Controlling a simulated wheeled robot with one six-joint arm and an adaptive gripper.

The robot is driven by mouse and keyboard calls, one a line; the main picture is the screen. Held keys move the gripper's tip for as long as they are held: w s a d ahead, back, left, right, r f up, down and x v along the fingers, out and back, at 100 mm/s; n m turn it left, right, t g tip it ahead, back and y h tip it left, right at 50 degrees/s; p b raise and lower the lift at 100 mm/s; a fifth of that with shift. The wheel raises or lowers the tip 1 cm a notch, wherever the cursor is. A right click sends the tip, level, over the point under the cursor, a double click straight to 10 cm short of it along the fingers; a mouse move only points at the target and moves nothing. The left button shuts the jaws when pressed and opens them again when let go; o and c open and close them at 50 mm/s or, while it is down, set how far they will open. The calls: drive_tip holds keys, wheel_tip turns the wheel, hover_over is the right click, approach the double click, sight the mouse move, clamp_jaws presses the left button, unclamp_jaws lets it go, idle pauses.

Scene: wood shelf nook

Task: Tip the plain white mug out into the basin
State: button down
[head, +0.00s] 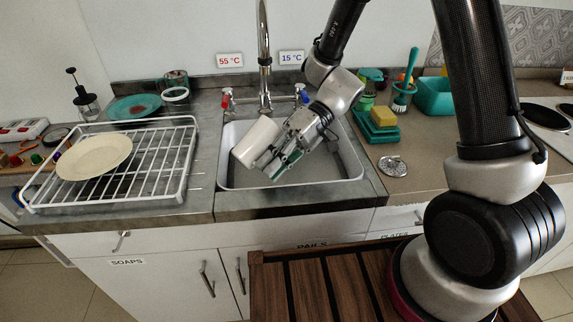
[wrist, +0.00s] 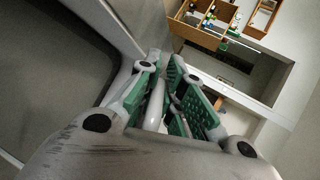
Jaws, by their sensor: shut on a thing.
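The plain white mug (head: 255,141) is tilted well over on its side above the basin (head: 341,181), near the basin's left part. My gripper (head: 277,161) is shut on it from the right. I cannot see into the mug's mouth or whether anything runs out. In the wrist view my gripper's green-padded fingers (wrist: 167,72) close around a narrow white piece (wrist: 156,103), which looks like part of the mug; the rest of it is hidden there.
A wire rack (head: 155,165) with a cream plate (head: 94,157) stands left of the basin. The tap (head: 264,60) rises behind it. A yellow sponge (head: 384,117) on a green holder, a brush (head: 405,85) and a drain strainer (head: 392,166) are on the right counter.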

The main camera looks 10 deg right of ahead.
drive_tip(key=shift+y, duration=0.4)
idle(0.7)
drive_tip(key=shift+w+d+r+g+y, duration=0.45)
drive_tip(key=shift+d+r+g+y, duration=0.05)
drive_tip(key=shift+d+g+y, duration=0.2)
idle(1.0)
drive_tip(key=shift+w+d+r+g+y, duration=0.2)
drive_tip(key=shift+r+g+y, duration=0.3)
drive_tip(key=shift+r+y, duration=0.15)
idle(0.9)
